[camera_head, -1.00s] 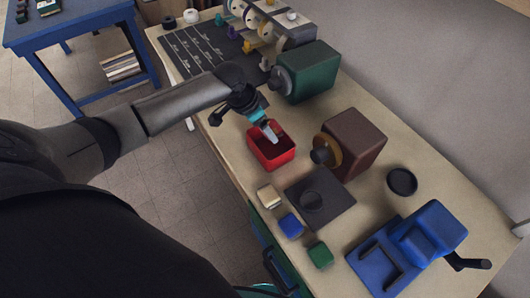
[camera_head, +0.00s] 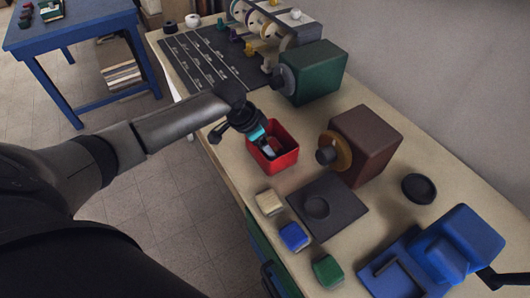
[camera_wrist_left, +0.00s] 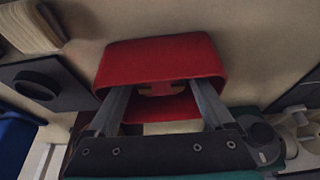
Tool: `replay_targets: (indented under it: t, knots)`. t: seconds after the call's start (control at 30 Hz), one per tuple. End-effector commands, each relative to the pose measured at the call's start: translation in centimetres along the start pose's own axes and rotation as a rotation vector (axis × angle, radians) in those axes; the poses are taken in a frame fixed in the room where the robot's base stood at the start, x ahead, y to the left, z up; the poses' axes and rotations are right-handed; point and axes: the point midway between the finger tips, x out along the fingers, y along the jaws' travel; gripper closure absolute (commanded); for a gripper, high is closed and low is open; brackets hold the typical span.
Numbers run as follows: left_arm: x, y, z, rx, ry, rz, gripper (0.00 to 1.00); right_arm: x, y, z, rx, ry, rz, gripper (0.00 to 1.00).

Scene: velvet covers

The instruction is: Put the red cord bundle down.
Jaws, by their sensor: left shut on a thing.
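My left gripper (camera_head: 267,146) reaches down into an open red box (camera_head: 284,163) on the workbench. In the left wrist view the two fingers of my left gripper (camera_wrist_left: 160,90) are inside the red box (camera_wrist_left: 160,57). They are shut on a small red bundle with a tan band (camera_wrist_left: 161,88), which I take for the red cord bundle. Most of it is hidden by the box wall and fingers, and I cannot tell whether it touches the box floor. My right gripper is not in view.
A green block-shaped machine (camera_head: 313,75) and a brown one (camera_head: 367,145) stand beside the box. A dark plate (camera_head: 345,205) and beige (camera_head: 269,202), blue (camera_head: 294,236) and green (camera_head: 328,271) blocks lie nearer. A blue device (camera_head: 455,245) is at lower right.

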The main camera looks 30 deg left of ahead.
Motion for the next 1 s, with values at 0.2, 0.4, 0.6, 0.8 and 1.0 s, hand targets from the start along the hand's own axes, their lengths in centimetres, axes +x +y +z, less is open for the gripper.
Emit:
replay_targets:
  t: [0.2,0.4,0.6,0.8,1.0]
  knots:
    - [1.02,-0.08,0.43,0.001,0.001,0.000,0.67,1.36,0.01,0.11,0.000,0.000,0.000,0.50]
    - [0.89,-0.08,0.38,0.001,0.001,0.000,0.67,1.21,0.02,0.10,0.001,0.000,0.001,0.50]
    - [1.31,-0.05,0.55,0.002,0.001,0.000,0.11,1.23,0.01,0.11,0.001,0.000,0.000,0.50]
    - [1.30,-0.05,0.56,0.001,0.001,0.000,0.00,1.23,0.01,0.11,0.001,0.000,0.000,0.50]
    - [0.96,-0.08,0.41,0.002,0.001,0.000,0.00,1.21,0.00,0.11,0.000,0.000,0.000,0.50]
